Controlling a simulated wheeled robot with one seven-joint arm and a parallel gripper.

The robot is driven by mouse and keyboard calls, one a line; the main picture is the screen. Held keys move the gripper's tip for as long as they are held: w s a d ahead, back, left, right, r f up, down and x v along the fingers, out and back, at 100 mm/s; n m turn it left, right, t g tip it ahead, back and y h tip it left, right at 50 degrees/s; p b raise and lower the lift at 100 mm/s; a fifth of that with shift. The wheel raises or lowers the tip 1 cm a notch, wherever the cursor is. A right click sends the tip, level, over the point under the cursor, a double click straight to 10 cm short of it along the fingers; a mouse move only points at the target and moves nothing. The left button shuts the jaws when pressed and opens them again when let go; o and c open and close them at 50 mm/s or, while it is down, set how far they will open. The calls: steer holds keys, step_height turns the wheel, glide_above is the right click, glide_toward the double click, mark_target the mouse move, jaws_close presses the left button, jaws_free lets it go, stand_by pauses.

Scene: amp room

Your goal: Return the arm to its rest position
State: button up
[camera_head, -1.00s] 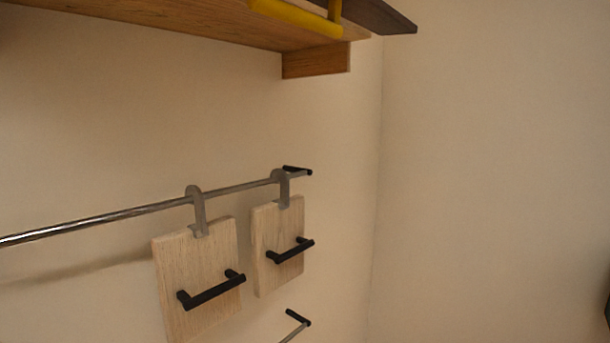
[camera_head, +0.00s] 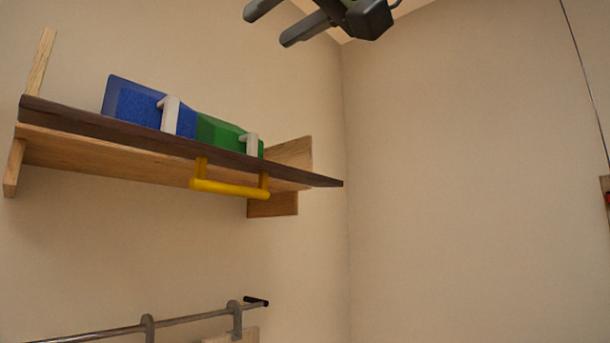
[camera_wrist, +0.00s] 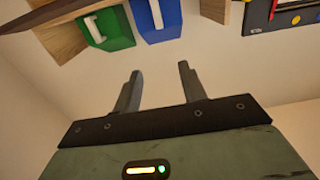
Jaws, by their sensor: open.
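My gripper (camera_head: 282,24) shows at the top edge of the head view, above and to the right of the wall shelf. Its two dark fingers point left and are apart, with nothing between them. In the wrist view my gripper (camera_wrist: 158,88) is also open and empty, with bare wall between and beyond its fingers. Most of the arm is outside the head view.
A wooden shelf (camera_head: 110,152) with a dark board (camera_head: 310,178) and yellow handle (camera_head: 230,189) holds a blue object (camera_head: 136,106) and a green object (camera_head: 222,133). A metal rail (camera_head: 190,318) hangs below. The wall at right is mostly bare.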

steer(key=w+d+f+m+g+h+b, duration=0.1)
steer(key=w+f+g+h+b, duration=0.2)
steer(key=f, duration=1.8)
steer(key=f+g+h+b, duration=0.2)
steer(key=f+h, duration=0.2)
steer(key=f, duration=1.7)
steer(key=s+d+f+g+h+b, duration=0.1)
steer(key=s+d+f, duration=0.3)
steer(key=f, duration=0.5)
steer(key=s+d+f+g+h+b, duration=0.1)
steer(key=s+d+f+g+h, duration=0.2)
steer(key=d+f, duration=0.3)
steer(key=s+d+f+m+g+h+b, duration=0.1)
steer(key=s+d+f, duration=0.4)
steer(key=f, duration=0.7)
steer(key=shift+s+d+f+g+h, duration=0.2)
steer(key=shift+d+g+h, duration=0.35)
steer(key=shift+g, duration=0.25)
steer(key=shift+a+r, duration=0.1)
